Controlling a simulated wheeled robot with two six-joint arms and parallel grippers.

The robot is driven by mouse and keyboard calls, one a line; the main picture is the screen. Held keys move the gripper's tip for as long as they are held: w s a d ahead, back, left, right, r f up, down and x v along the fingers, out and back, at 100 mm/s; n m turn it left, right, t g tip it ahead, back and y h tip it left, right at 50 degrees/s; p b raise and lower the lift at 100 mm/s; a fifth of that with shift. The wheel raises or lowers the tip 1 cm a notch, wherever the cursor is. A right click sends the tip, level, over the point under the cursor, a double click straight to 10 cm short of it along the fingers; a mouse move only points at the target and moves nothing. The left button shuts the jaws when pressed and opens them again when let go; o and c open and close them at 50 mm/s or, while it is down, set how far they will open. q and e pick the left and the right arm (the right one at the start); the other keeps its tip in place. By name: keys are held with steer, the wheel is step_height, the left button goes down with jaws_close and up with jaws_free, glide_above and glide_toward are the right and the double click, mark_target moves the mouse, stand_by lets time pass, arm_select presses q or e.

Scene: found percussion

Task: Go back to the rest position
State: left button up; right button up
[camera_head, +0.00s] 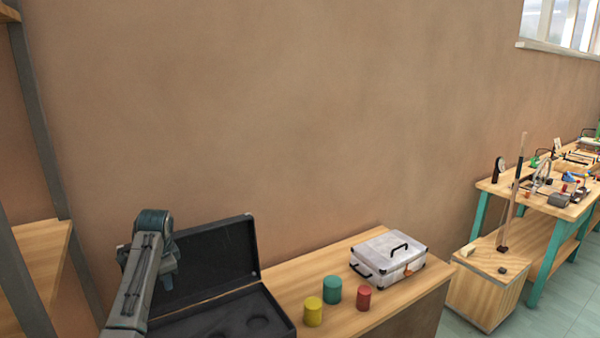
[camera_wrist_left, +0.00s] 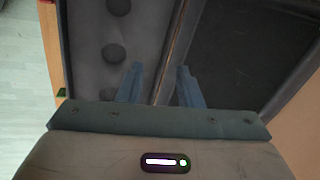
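My left arm rises from the bottom left of the head view, with its left gripper (camera_head: 167,270) over the open black case (camera_head: 215,318). In the left wrist view the two fingers of the left gripper (camera_wrist_left: 158,82) stand apart with nothing between them. The case lies below them, with round recesses in its dark insert. Its lid (camera_head: 215,258) stands open against the wall side. My right gripper does not show in either view.
A shelf (camera_head: 40,262) stands at the left. A cluttered workbench (camera_head: 530,194) is far right.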

arm_select(q)
steer(key=s+d+f+n, duration=0.2)
steer(key=s+f, duration=0.7)
steer(key=s, duration=0.2)
steer(key=s+d+f+n, duration=0.2)
steer(key=s+d+f, duration=0.1)
steer(key=s+f, duration=0.65)
steer(key=s+d+r+n+t, duration=0.1)
steer(key=s+d+r+n, duration=0.1)
steer(key=s, duration=1.2)
steer(key=s+d+r+n+t, duration=0.1)
steer(key=s+d+n, duration=0.2)
steer(key=s, duration=1.2)
step_height(320, 180, down, 29)
steer(key=a+g, duration=0.2)
steer(key=a, duration=0.1)
steer(key=s+a+f+g, duration=0.1)
steer(key=s+f, duration=1.8)
steer(key=f, duration=0.2)
steer(key=shift+a+h+b, duration=0.15)
steer(key=shift+h+b, duration=0.2)
steer(key=shift+h, duration=0.05)
